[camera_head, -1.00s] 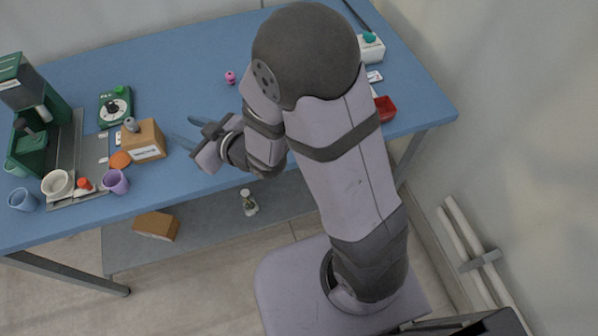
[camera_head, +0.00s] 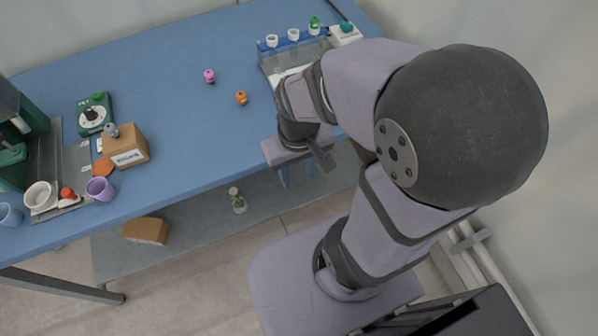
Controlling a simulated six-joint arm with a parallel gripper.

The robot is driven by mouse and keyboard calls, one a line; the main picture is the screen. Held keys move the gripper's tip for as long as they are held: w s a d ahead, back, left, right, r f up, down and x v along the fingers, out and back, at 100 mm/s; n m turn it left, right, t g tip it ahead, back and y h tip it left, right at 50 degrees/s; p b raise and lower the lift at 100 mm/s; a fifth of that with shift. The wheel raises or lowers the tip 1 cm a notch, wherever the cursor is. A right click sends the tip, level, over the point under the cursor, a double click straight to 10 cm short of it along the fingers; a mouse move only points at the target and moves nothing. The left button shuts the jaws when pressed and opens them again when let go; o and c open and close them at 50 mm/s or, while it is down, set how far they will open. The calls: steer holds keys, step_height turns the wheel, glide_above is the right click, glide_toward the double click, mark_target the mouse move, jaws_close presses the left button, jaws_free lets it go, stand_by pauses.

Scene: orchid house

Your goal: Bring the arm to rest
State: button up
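My gripper (camera_head: 297,174) is at the front edge of the blue table (camera_head: 190,124), right of the middle. It points downward, with its blue fingertips apart and nothing visible between them. My arm is folded to the right, and its large dark joint fills the right of the view. The arm hides part of the table's right side.
A clear rack (camera_head: 279,63) with white cups stands at the back right, close behind my gripper. A pink knob (camera_head: 209,76) and an orange knob (camera_head: 242,98) lie mid-table. A cardboard box (camera_head: 127,147), a green dial (camera_head: 94,115) and a purple cup (camera_head: 100,189) are at the left. A bottle (camera_head: 237,200) stands on the lower shelf.

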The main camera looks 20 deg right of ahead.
steer(key=shift+s+r, duration=0.1)
steer(key=shift+s, duration=0.2)
step_height(320, 180, up, 4)
steer(key=p, duration=0.4)
steer(key=shift+r, duration=0.25)
stand_by(0.8)
